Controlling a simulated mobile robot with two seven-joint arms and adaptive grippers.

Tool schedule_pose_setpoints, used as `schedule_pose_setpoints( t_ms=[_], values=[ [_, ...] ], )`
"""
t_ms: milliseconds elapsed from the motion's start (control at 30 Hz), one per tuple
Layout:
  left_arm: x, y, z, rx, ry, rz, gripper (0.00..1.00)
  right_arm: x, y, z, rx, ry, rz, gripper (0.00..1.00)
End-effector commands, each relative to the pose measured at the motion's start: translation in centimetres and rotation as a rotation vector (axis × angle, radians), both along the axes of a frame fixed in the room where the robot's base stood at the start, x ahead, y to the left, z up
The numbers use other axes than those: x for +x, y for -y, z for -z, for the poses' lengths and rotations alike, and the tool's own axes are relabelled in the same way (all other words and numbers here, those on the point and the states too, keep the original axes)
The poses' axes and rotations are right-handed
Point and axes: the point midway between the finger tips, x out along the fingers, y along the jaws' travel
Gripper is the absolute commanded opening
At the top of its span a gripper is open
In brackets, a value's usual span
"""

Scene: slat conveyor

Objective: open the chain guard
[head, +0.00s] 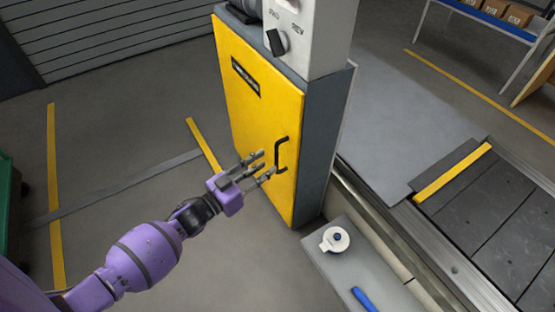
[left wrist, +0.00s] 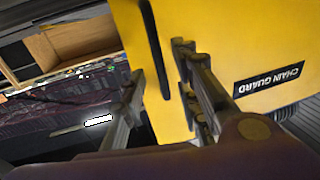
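The chain guard (head: 255,110) is a yellow door on a dark grey cabinet, and it looks shut. Its black label reads CHAIN GUARD in the left wrist view (left wrist: 270,78). A black upright bar handle (head: 281,155) sits near the door's right edge. My left gripper (head: 262,164) is open, with its fingertips close to the handle. In the left wrist view the handle (left wrist: 156,50) shows between the two spread fingers. I cannot tell whether a finger touches it. My right gripper is in neither view.
A grey control box (head: 310,35) with a black knob (head: 277,42) stands on the cabinet. A grey ledge (head: 350,262) bears a white round item (head: 335,240) and a blue item (head: 363,299). The slat conveyor (head: 490,220) runs at the right.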

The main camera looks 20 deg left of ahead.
Motion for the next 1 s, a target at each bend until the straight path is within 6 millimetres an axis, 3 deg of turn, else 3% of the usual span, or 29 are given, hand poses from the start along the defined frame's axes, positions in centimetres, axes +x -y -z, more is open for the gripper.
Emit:
schedule_pose_setpoints(
  t_ms=[300, 700, 900, 1000],
  values=[
    [4.2, 2.2, 0.2, 0.000, -0.001, 0.000, 0.29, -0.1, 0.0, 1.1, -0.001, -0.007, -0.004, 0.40],
    [5.1, 2.6, 0.1, 0.001, 0.000, -0.001, 0.29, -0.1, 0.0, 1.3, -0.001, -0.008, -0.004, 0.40],
    [5.0, 2.6, 0.1, 0.001, 0.000, -0.001, 0.03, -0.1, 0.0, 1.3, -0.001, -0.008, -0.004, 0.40],
    [5.0, 2.6, 0.1, 0.001, 0.000, -0.001, 0.00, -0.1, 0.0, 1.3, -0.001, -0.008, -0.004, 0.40]
  ],
)
